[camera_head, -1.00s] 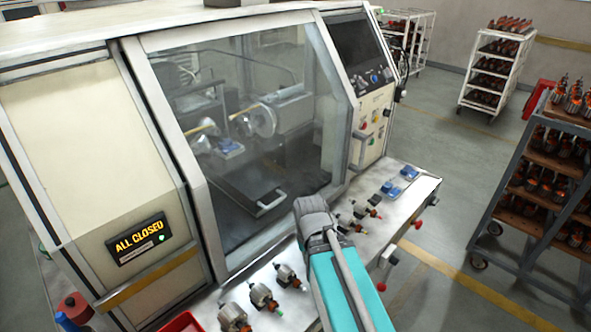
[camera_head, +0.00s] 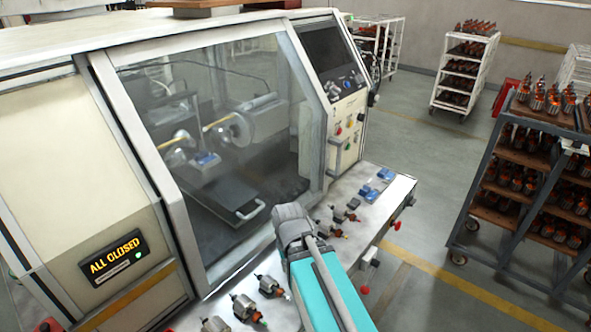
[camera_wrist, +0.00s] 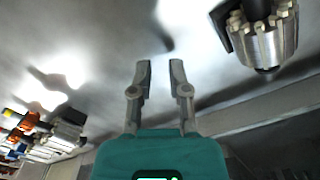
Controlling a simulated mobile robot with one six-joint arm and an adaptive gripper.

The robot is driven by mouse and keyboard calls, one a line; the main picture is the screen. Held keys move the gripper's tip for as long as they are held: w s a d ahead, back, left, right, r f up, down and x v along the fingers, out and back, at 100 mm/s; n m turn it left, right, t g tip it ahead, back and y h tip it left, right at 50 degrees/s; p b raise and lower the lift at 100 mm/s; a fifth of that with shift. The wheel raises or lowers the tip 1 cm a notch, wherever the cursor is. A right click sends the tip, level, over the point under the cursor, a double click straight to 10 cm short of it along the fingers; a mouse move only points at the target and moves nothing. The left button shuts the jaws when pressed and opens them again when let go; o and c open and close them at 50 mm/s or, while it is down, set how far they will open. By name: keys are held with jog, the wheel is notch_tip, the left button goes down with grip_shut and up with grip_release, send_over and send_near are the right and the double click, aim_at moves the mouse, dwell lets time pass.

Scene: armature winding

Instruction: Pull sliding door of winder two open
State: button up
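The winder's sliding door (camera_head: 180,223) fills the middle of the head view. It has a pale frame and a large clear window, and it is shut. A dark sign (camera_head: 115,258) to its left reads "ALL CLOSED" with a green light. A grey upright strip (camera_head: 333,145) runs along the door's right side; I cannot tell if it is the handle. My arm reaches in over the front shelf, apart from the door. My gripper (camera_wrist: 160,68) shows two fingers apart with nothing between them in the wrist view; the fingers cannot be made out in the head view.
The metal front shelf (camera_head: 382,205) holds several armatures (camera_head: 243,308) and blue pieces (camera_head: 376,186). An armature (camera_wrist: 265,40) is close in the wrist view. The control panel (camera_head: 335,75) is right of the door. A loaded rack (camera_head: 468,195) stands right; floor between is clear.

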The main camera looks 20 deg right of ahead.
jog(key=shift+o, duration=1.1)
jog(key=shift+r+p, duration=0.35)
jog(key=shift+r, duration=0.2)
jog(key=shift+o, duration=0.9)
notch_tip(320, 180, up, 4)
jog(key=p, duration=0.3)
jog(key=shift+f+p, duration=0.1)
jog(key=shift+p, duration=0.3)
jog(key=shift+s, duration=0.1)
jog(key=shift+d, duration=0.15)
